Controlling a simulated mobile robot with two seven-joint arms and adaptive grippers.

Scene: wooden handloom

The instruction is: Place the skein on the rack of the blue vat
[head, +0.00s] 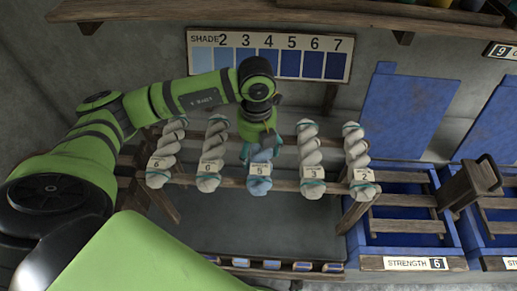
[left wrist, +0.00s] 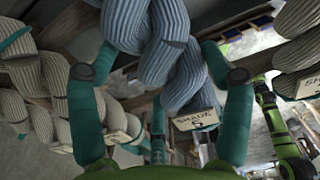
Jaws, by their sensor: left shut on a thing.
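My left gripper (head: 258,137) is over the pale blue skein (head: 260,170) tagged 5, in the middle of a row on a wooden stand. In the left wrist view my gripper's teal fingers (left wrist: 165,76) are on both sides of the twisted blue-grey skein (left wrist: 172,58), and they are shut on it. Its tag (left wrist: 194,120) hangs below. The skein's top is hidden by the gripper in the head view. The blue vat (head: 355,244) stands at the right, with a rack of wooden slats (head: 402,226) across it. My right gripper is not in view.
Whitish skeins tagged 6 (head: 167,150), 0 (head: 212,155), 3 (head: 309,155) and 2 (head: 356,150) hang close beside the blue one. A wooden block (head: 470,185) stands between the vat and another vat at the right edge. A shade board (head: 270,54) is on the wall behind.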

